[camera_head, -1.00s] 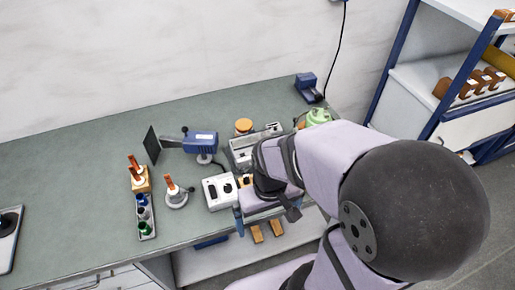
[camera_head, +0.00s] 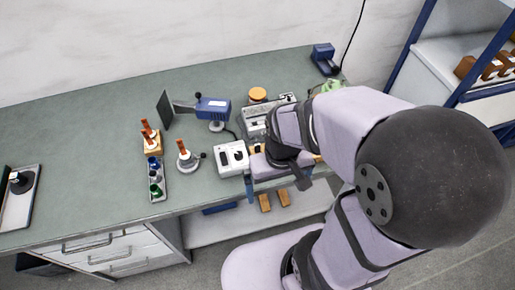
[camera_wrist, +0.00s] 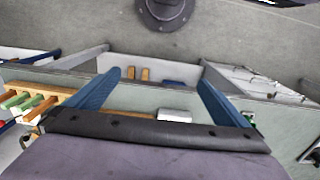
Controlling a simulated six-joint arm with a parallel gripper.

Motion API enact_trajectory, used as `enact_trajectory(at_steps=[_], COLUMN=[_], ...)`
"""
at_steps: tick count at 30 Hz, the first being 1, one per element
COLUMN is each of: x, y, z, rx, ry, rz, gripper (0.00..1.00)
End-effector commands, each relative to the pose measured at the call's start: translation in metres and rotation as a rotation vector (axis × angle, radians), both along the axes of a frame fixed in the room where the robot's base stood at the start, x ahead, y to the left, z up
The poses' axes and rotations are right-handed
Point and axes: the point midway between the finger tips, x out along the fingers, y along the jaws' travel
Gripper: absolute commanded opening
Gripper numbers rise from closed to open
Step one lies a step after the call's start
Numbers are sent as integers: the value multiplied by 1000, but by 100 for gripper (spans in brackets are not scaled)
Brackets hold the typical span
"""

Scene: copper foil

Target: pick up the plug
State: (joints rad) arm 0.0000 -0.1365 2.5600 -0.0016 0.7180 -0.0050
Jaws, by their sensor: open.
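I cannot make out a plug for certain in either view. A black, knob-like thing (camera_head: 20,181) lies on a white tray (camera_head: 12,215) at the far left of the bench in the head view; it is too small to name. A white box (camera_head: 233,158) with dark round spots stands near the bench's front edge, just left of my gripper. In the wrist view my gripper (camera_wrist: 160,90) is open, its two blue fingers wide apart with nothing held between them. My arm hides part of the bench on the right.
A flask-like stand (camera_head: 187,158), a rack of small bottles (camera_head: 156,180) and a blue device (camera_head: 213,108) stand on the green bench. Wooden blocks (camera_head: 265,203) lie on the shelf below. A shelf unit (camera_head: 440,75) stands right. The bench's left middle is clear.

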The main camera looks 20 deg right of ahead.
Motion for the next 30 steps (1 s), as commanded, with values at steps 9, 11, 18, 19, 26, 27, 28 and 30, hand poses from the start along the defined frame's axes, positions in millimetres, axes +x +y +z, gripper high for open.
enact_trajectory(at_steps=[9, 11, 18, 19, 26, 27, 28, 30], x=[0, 0, 0, 0, -21, -17, -12, 9], y=[0, 0, 0, -1, -3, -4, -4, -6], z=[0, 0, -4, -7, -59, -69, -76, -91], rx=[0, 0, 0, 0, 1, 1, 2, 2], ry=[0, 0, 0, 2, 142, 161, 171, 179], rz=[0, 0, -2, -3, -15, -17, -20, -25], gripper=[40, 40, 40, 40, 40, 40, 40, 40])
